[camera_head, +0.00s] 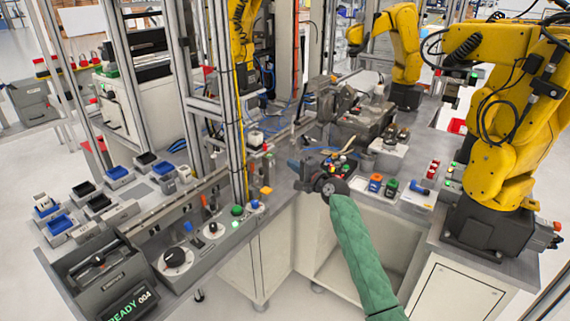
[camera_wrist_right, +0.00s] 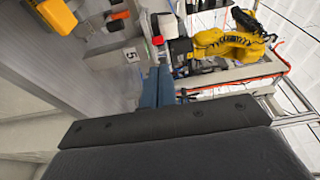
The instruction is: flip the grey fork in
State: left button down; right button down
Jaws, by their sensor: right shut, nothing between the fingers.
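My right gripper (camera_head: 294,164) is at the inner corner of the bench, at the end of my green-sleeved arm. Its blue fingers also show in the right wrist view (camera_wrist_right: 157,84), shut together with nothing between them. Past the fingertips are a grey block with a "5" plate (camera_wrist_right: 131,54), a small red piece (camera_wrist_right: 157,40) and a dark grey part (camera_wrist_right: 179,46). I cannot tell for sure which grey part is the fork, or whether the fingers touch any of these. My left gripper is not in view.
A grey machine (camera_head: 362,122) stands behind the gripper. A control panel with knobs (camera_head: 174,257) and a "READY 004" display (camera_head: 131,304) lies at left. Yellow robot arms (camera_head: 505,140) stand at right.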

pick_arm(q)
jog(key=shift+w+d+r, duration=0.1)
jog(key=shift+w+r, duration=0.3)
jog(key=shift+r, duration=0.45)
pick_arm(e)
jog(key=shift+s+d, duration=0.4)
jog(key=shift+s, duration=0.1)
jog(key=shift+f, duration=0.1)
